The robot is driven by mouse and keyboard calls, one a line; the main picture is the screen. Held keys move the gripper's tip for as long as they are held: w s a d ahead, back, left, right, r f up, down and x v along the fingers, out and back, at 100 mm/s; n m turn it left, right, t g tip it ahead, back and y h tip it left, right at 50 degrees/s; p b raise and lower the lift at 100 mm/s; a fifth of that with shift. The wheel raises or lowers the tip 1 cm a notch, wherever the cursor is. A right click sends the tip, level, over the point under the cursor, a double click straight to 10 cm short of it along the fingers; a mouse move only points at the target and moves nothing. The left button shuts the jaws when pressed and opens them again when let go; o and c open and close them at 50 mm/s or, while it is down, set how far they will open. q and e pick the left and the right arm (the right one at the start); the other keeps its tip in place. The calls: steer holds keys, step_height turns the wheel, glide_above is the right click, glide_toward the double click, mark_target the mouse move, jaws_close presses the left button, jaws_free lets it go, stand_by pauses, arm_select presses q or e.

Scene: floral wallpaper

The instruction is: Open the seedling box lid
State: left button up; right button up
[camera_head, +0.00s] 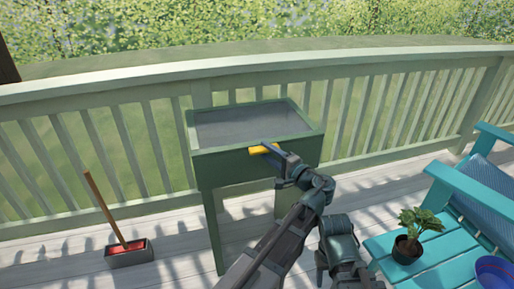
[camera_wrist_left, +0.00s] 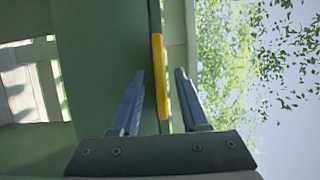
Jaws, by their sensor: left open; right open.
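The seedling box (camera_head: 235,168) is a dark green box on legs by the railing. Its top shows a grey panel (camera_head: 250,125) within a green frame, lying flat and looking shut. A yellow handle (camera_head: 262,149) is at the front upper edge. My left gripper (camera_head: 268,150) is at this handle. In the left wrist view, the fingers of my left gripper (camera_wrist_left: 160,90) are open, one on each side of the yellow handle (camera_wrist_left: 159,75). I cannot tell whether they touch it. My right gripper cannot be made out.
A teal chair (camera_head: 480,185) and teal table (camera_head: 425,262) with a potted plant (camera_head: 406,249) and a blue pot (camera_head: 495,272) stand at right. A small box (camera_head: 130,257) with a wooden-handled tool (camera_head: 104,208) is on the deck at left. A railing (camera_head: 400,115) runs behind.

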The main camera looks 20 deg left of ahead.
arm_select(q)
jaws_close()
stand_by(1.5)
